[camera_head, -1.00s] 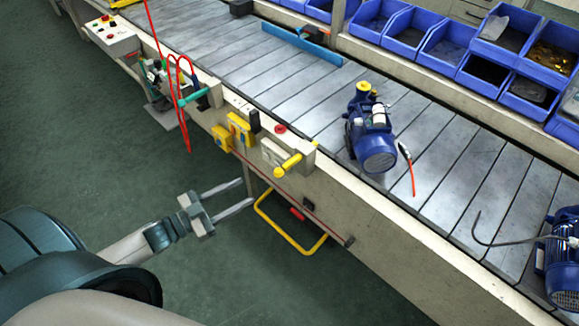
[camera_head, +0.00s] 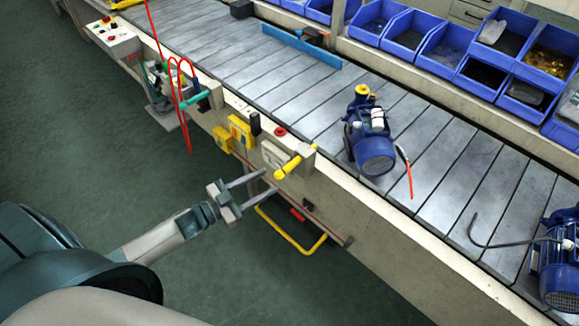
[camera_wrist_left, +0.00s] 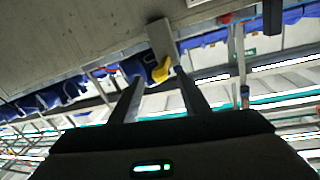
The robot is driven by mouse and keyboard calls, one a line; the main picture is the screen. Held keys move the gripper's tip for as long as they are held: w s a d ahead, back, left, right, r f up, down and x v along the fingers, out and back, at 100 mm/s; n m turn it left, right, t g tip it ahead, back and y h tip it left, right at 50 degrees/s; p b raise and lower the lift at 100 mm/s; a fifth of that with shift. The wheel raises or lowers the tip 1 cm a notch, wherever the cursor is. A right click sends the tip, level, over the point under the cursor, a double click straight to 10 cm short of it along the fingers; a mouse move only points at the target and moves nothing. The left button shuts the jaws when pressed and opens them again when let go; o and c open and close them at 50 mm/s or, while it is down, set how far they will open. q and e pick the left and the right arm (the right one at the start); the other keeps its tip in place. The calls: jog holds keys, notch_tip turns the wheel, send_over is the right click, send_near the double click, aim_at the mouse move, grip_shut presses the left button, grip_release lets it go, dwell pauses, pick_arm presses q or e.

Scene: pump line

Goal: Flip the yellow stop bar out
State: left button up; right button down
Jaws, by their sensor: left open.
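The yellow stop bar (camera_head: 288,167) is a short bar with a round yellow end, fixed to a grey block on the near side of the conveyor. My left gripper (camera_head: 269,182) is open and empty. Its fingertips are just short of the bar's near end, slightly below and left of it in the head view. In the left wrist view the bar's yellow end (camera_wrist_left: 161,70) appears between the tips of the open fingers (camera_wrist_left: 157,77). I cannot tell whether they touch it. My right gripper is not in view.
A red button (camera_head: 280,132) and yellow boxes (camera_head: 240,130) sit on the conveyor side near the bar. A yellow loop (camera_head: 292,236) hangs below. A blue pump (camera_head: 372,145) stands on the belt (camera_head: 440,140). The floor to the left is clear.

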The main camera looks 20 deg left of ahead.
aim_at(283, 173)
pick_arm(q)
jog(key=p+x, duration=0.2)
jog(key=x, duration=0.7)
jog(key=shift+w+d, duration=0.2)
jog(key=shift+w, duration=0.1)
